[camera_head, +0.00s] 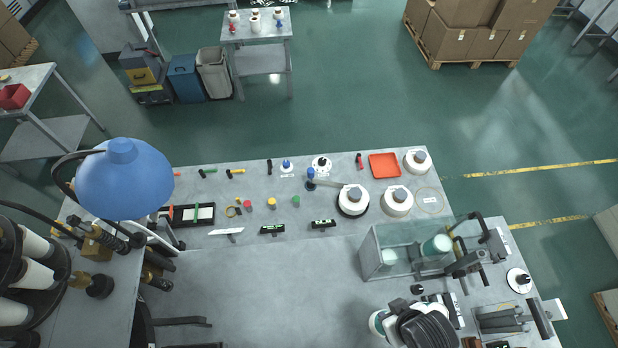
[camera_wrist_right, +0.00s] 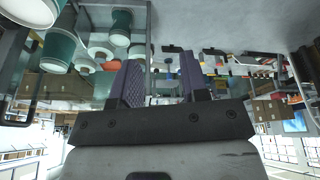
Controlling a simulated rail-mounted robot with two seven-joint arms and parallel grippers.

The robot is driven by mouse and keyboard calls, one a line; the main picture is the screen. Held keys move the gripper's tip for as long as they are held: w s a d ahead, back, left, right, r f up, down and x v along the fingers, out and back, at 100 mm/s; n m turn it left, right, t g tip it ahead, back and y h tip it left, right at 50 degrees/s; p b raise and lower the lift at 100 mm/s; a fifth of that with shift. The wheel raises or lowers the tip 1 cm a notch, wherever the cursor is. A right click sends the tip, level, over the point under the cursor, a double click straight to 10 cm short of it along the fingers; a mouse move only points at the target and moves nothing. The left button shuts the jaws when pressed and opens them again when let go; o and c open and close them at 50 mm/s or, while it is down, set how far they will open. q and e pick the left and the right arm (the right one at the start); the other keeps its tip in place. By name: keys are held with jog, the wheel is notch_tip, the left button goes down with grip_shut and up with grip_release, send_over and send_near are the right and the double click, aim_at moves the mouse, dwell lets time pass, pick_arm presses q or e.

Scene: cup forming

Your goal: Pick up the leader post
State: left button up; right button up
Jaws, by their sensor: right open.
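No part is clearly marked as the leader post, so I cannot tell which it is. A small blue-topped upright piece (camera_head: 311,173) stands toward the back of the grey table (camera_head: 270,270), beside a flat bar. My right arm (camera_head: 425,328) is at the lower right of the head view, in front of the clear-walled box. My right gripper (camera_wrist_right: 162,75) is open in the right wrist view, its two dark ridged fingers apart. No held object can be made out between them. My left gripper cannot be made out.
The clear-walled box (camera_head: 374,262) holds a green-and-white cup (camera_head: 436,246). White round reels (camera_head: 353,200) and an orange tray (camera_head: 384,165) lie behind it. A blue dome (camera_head: 125,180) rises at the left. The table's front middle is clear.

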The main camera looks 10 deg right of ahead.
pick_arm(q)
jog(key=shift+a, duration=0.15)
pick_arm(e)
jog(key=o, duration=0.4)
pick_arm(q)
jog(key=o, duration=0.4)
jog(key=shift+d, duration=0.2)
pick_arm(e)
jog(key=shift+d, duration=0.1)
